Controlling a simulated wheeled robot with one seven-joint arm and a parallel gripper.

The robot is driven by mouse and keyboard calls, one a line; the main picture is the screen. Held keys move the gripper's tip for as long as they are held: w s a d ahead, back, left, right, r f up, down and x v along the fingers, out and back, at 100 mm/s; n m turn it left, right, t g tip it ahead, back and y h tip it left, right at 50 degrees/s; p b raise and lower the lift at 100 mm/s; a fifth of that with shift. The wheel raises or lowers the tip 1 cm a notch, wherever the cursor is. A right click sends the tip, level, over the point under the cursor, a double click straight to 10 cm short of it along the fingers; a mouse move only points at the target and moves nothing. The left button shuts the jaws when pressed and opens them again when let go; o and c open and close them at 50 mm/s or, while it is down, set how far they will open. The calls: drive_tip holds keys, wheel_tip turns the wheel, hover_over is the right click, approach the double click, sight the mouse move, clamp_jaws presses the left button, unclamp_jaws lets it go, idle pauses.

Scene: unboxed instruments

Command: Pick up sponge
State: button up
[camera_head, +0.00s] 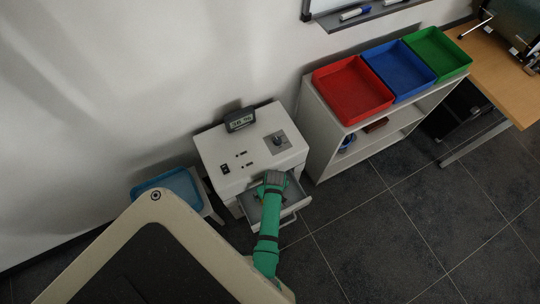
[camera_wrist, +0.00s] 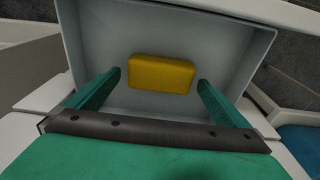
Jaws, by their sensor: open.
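The sponge (camera_wrist: 161,74) is a yellow block lying flat on the floor of an open grey drawer (camera_wrist: 100,35) in the wrist view. My gripper (camera_wrist: 158,84) is open, with one green finger to the left of the sponge and one to the right. There are gaps between the fingers and the sponge, and I see no contact. In the head view my gripper (camera_head: 270,182) is over the pulled-out drawer (camera_head: 289,211) of the white cabinet (camera_head: 225,150). The sponge is not clearly visible there.
A digital display (camera_head: 239,119) sits on the cabinet. A blue tray (camera_head: 180,187) is to its left. A shelf with red (camera_head: 352,91), blue (camera_head: 400,70) and green (camera_head: 437,53) trays is at right. Dark tiled floor is clear in front.

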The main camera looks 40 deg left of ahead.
drive_tip(key=shift+a+f, duration=0.15)
drive_tip(key=shift+f, duration=0.6)
drive_tip(key=shift+a+f, duration=0.1)
drive_tip(key=shift+f, duration=0.65)
drive_tip(key=c, duration=0.9)
drive_tip(key=shift+r, duration=0.15)
